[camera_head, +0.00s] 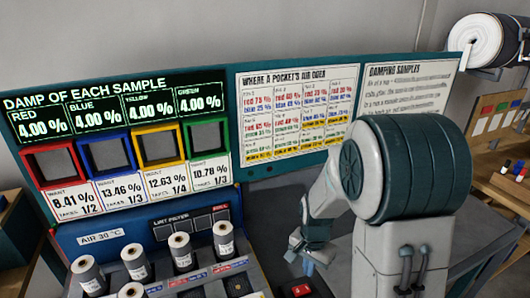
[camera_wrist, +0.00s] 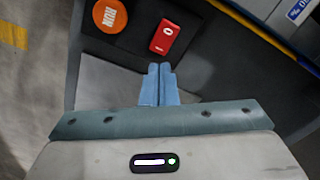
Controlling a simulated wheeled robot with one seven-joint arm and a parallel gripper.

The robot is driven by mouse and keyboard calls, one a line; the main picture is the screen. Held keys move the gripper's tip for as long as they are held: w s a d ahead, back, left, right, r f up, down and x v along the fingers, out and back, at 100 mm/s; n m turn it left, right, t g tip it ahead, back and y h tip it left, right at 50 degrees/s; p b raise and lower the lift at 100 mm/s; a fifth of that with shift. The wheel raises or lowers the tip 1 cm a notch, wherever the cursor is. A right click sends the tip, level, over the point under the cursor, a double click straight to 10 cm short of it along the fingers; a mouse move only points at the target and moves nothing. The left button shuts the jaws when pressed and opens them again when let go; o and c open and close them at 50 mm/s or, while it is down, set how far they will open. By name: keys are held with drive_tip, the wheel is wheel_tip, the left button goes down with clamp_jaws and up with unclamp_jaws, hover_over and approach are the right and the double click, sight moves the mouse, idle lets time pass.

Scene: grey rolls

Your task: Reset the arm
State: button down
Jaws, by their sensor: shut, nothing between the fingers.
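My gripper (camera_wrist: 159,72) is shut and empty in the wrist view, its two blue fingers pressed together above a dark panel. In the head view my gripper (camera_head: 308,262) hangs low at the end of my folded arm, right of the sample machine. A round orange RUN button (camera_wrist: 110,16) and a red key marked 0 (camera_wrist: 164,37) lie ahead of the fingertips in the wrist view. The fingers are apart from both. The red key also shows in the head view (camera_head: 300,290).
The machine's display (camera_head: 110,85) reads 4.00 % for red, blue, yellow and green. Several grey rolls (camera_head: 181,250) stand upright on the rack in front. A wall board (camera_head: 298,110) is behind my arm. A side table (camera_head: 500,165) with small coloured items is at the right.

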drive_tip(key=s+r+n+t, duration=0.3)
drive_tip(key=s+r+n, duration=0.5)
drive_tip(key=s+r, duration=0.6)
wheel_tip(320, 180, up, 3)
drive_tip(key=shift+s+f+n, duration=0.1)
drive_tip(key=shift+s+n, duration=0.15)
drive_tip(key=shift+n, duration=0.05)
